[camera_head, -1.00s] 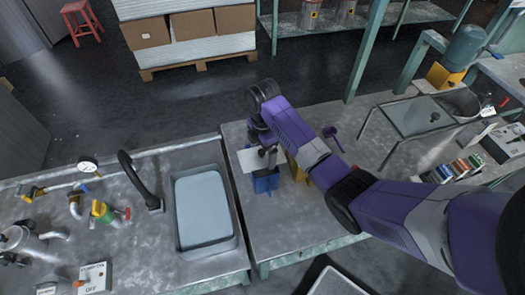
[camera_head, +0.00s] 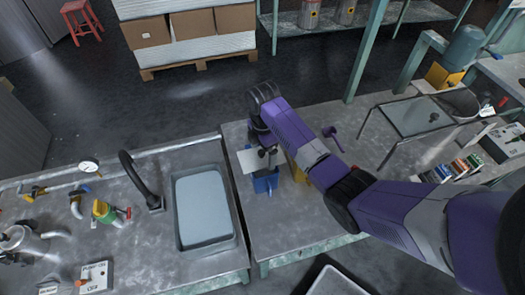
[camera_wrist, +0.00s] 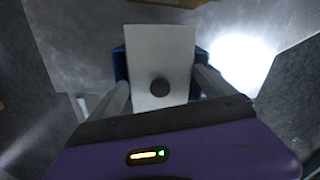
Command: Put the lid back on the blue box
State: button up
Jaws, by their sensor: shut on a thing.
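The lid is a pale flat plate (camera_head: 248,160) with a round dark knob, which shows in the wrist view (camera_wrist: 160,87). The blue box (camera_head: 266,184) stands on the right-hand bench. My gripper (camera_head: 268,158) is over the box and shut on the lid. In the wrist view my gripper's fingers (camera_wrist: 162,84) lie on either side of the lid. Blue box walls (camera_wrist: 121,66) show past both sides of the lid there. In the head view the lid overlaps the box's upper left part; I cannot tell whether they touch.
A yellow object (camera_head: 298,168) stands close right of the box, partly behind my arm. A purple tool (camera_head: 333,136) lies farther right. A grey sink basin (camera_head: 207,248) is left of the box. Bare bench (camera_head: 290,220) lies in front of the box.

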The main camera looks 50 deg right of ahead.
dwell(0.4)
jog(key=o, duration=1)
jog(key=shift+r+p, duration=3.35)
jog(key=shift+r, duration=0.15)
grip_shut()
jog(key=shift+f, duration=0.25)
